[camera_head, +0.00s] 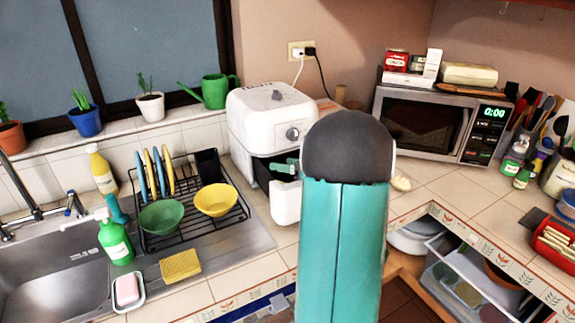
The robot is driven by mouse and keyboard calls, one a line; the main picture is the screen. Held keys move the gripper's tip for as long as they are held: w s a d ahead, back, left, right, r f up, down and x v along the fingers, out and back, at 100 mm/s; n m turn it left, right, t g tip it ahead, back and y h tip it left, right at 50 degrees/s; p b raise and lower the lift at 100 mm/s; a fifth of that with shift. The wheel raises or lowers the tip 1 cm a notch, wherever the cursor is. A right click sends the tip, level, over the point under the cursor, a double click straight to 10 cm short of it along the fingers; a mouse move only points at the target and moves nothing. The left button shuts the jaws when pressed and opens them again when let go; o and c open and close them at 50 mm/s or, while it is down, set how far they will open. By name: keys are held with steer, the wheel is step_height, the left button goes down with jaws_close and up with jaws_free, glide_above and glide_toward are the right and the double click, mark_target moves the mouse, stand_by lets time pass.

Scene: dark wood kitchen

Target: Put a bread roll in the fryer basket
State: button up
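The white air fryer (268,108) stands on the counter at centre. Its basket drawer (286,203) is pulled out at the front, with the dark inside partly showing. My teal arm with its dark grey joint hides the right side of the drawer. Teal-green pieces at the drawer opening may be part of my gripper (285,168); its fingertips are not clear, and I cannot tell what they touch. A small pale bread roll (401,183) seems to lie on the counter just right of my arm, partly hidden by it.
A dish rack (190,228) with a green bowl and a yellow bowl stands left of the fryer, beside the sink (55,285). A microwave (432,125) stands at the back right. A red container (553,238) sits at the right edge. Open shelves show below the right counter.

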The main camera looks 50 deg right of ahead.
steer(key=shift+s+a+f, duration=0.1)
steer(key=shift+f, duration=0.65)
steer(key=v, duration=0.4)
steer(key=r+v, duration=0.1)
steer(key=v, duration=0.7)
steer(key=shift+r, duration=0.35)
steer(key=w+a+r+n+g+y, duration=0.1)
steer(key=w+a+g+y, duration=0.15)
steer(key=a, duration=0.95)
steer(key=w+a+r+g+y, duration=0.15)
steer(key=a+g, duration=0.25)
steer(key=a, duration=0.7)
steer(key=s+a+g+h, duration=0.1)
steer(key=s+a+h, duration=0.2)
steer(key=a, duration=0.6)
steer(key=s+a+g+h, duration=0.2)
steer(key=s+a+h, duration=0.2)
steer(key=s+a, duration=0.3)
steer(key=a, duration=0.2)
steer(key=shift+a+f, duration=0.25)
steer(key=shift+f, duration=0.1)
steer(key=shift+s, duration=0.1)
